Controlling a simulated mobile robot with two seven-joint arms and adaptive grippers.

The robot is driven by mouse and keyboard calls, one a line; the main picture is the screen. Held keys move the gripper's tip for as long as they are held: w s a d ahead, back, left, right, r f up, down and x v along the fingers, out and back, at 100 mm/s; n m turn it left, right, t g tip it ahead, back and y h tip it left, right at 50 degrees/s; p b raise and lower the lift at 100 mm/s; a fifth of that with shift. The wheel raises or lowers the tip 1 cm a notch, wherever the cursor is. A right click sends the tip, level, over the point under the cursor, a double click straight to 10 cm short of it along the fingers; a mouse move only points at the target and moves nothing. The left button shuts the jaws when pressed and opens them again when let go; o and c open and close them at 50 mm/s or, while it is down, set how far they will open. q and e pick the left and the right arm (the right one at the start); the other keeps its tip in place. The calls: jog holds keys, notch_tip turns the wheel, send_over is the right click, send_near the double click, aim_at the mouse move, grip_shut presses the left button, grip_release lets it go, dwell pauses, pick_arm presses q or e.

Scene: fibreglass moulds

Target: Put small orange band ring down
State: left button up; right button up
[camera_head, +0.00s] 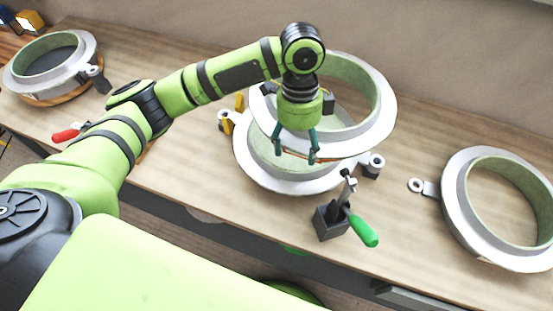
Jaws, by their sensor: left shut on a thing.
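The ring I take for the small orange band ring (380,125) is grey-white with a greenish inside. A thin orange line shows along its lower near edge. It is over a larger-looking grey mould ring (245,160) at the middle of the bench and overlaps it in the head view. I cannot tell whether the two touch. My left gripper (296,154) points down at the near side of the upper ring, its fingers closed on that ring's near rim. The gripper and wrist hide part of the ring. My right gripper is not in view.
A toggle clamp with a green handle (363,230) stands in front of the middle mould. Another mould ring (462,205) lies at right, and one (82,72) at far left on a wooden base. A red handle (65,135) is at left. Bare wooden bench (405,240) lies between.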

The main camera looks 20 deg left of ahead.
pick_arm(q)
jog(key=s+a+f, duration=0.1)
jog(key=f, duration=0.1)
jog(key=s+a+f+p, duration=0.1)
jog(key=f, duration=0.1)
jog(key=s+a+f+p, duration=0.1)
jog(key=a+f, duration=0.1)
jog(key=shift+s+f, duration=0.1)
jog(key=shift+s, duration=0.25)
jog(key=shift+f, duration=0.5)
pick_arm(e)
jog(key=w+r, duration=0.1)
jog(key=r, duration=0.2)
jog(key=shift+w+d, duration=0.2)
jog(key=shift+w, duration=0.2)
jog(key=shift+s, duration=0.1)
pick_arm(q)
jog(key=o, duration=1.7)
jog(key=shift+s+f, duration=0.1)
jog(key=shift+f, duration=0.05)
